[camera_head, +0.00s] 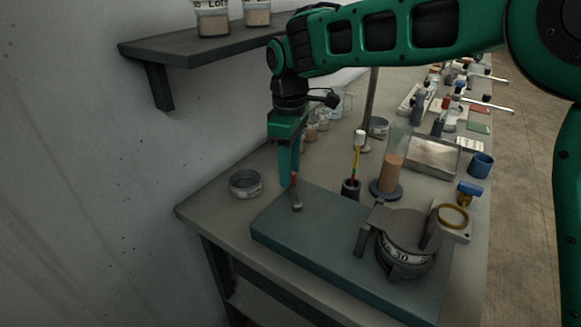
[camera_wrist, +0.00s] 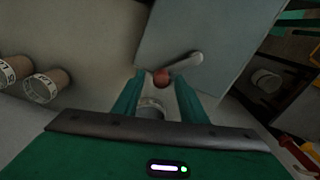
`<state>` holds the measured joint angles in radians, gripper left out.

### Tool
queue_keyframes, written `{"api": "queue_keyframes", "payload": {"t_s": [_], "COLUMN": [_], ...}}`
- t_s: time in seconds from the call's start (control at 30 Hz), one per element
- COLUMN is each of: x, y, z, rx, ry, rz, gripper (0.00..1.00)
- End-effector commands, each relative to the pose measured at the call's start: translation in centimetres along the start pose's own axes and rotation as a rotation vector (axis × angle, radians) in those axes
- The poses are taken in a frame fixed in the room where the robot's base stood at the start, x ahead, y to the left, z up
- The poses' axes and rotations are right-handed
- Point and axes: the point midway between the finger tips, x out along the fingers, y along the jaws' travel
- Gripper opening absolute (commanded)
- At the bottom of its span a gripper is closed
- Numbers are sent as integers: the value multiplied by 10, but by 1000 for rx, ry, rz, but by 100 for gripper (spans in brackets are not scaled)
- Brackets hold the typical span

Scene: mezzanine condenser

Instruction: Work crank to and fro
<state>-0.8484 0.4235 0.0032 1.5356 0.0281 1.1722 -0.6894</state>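The crank shows in the head view as a grey arm (camera_head: 296,201) at the back left of a flat teal base plate (camera_head: 325,238), with a red knob (camera_head: 293,177) standing up from it. In the wrist view the red knob (camera_wrist: 161,77) lies between my fingertips, with the grey crank arm (camera_wrist: 186,64) running off to the right. My gripper (camera_head: 290,180) points down over the knob. In the wrist view my gripper (camera_wrist: 160,80) is open, with a gap visible on each side of the knob. The crank's pivot is hard to make out.
A dial-like device (camera_head: 404,245) stands at the plate's right. A round metal tin (camera_head: 245,183) sits left of the plate. A black holder (camera_head: 351,188) and a glass cylinder (camera_head: 392,165) stand behind it. A wall shelf (camera_head: 190,47) holds jars at the upper left.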

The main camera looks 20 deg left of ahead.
Motion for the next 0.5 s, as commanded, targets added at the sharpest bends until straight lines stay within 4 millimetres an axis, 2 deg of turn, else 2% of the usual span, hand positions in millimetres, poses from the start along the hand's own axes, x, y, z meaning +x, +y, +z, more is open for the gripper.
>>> {"api": "queue_keyframes", "payload": {"t_s": [0.27,0.5], "x": [-5,-43], "y": [0,1], "z": [-1,-1], "rx": [-1,-1], "ry": [1,3], "rz": [0,1], "gripper": [39,39]}}
